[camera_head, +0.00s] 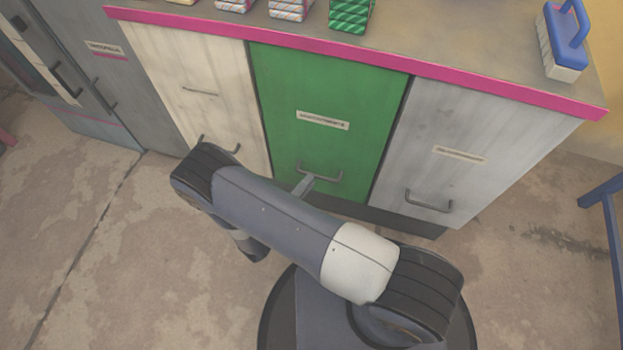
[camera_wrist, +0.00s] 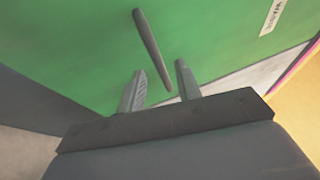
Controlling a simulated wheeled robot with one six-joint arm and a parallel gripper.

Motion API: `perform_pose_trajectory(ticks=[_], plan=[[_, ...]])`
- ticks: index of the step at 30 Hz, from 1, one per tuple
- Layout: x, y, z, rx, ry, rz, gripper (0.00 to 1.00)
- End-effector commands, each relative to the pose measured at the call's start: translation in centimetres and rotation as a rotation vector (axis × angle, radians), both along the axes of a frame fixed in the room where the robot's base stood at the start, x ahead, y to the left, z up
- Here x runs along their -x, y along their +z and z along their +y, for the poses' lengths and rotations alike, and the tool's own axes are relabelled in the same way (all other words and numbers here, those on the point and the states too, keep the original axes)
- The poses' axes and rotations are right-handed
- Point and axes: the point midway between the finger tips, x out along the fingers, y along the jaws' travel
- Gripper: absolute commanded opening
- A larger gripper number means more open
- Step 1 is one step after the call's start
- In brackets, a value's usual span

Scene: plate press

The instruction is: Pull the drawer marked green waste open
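The green drawer front (camera_head: 330,95) is in the middle of the cabinet and looks shut, flush with its neighbours. It bears a pale label (camera_head: 323,120) whose text is too small to read. Its grey bar handle (camera_head: 325,178) is near the bottom. My gripper (camera_head: 306,183) reaches the handle from the front left, partly hidden behind my arm. In the wrist view, my gripper (camera_wrist: 159,68) is open, its two fingers apart. The handle bar (camera_wrist: 150,40) runs into the gap between them, not clamped. The green front (camera_wrist: 75,55) fills the background.
A cream front (camera_head: 205,85) with handles is left of the green one, and a grey front (camera_head: 465,140) with a handle is right. A blue brush (camera_head: 563,40) and several stacked items stand on the pink-edged top (camera_head: 450,50). The floor in front is clear.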

Motion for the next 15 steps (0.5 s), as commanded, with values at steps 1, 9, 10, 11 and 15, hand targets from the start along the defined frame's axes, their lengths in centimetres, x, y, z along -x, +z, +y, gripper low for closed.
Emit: perform_pose_trajectory(ticks=[1,9,10,11,15], plan=[[-0.5,0.0,-0.5,0.0,-0.004,0.0,0.33],[-1.7,0.4,-1.6,0.0,-0.001,0.0,0.33],[-1.7,0.4,-1.6,0.0,-0.001,0.0,0.33],[-1.8,0.4,-1.6,0.0,-0.001,0.0,0.33],[-1.8,0.4,-1.6,0.0,0.0,0.0,0.33]])
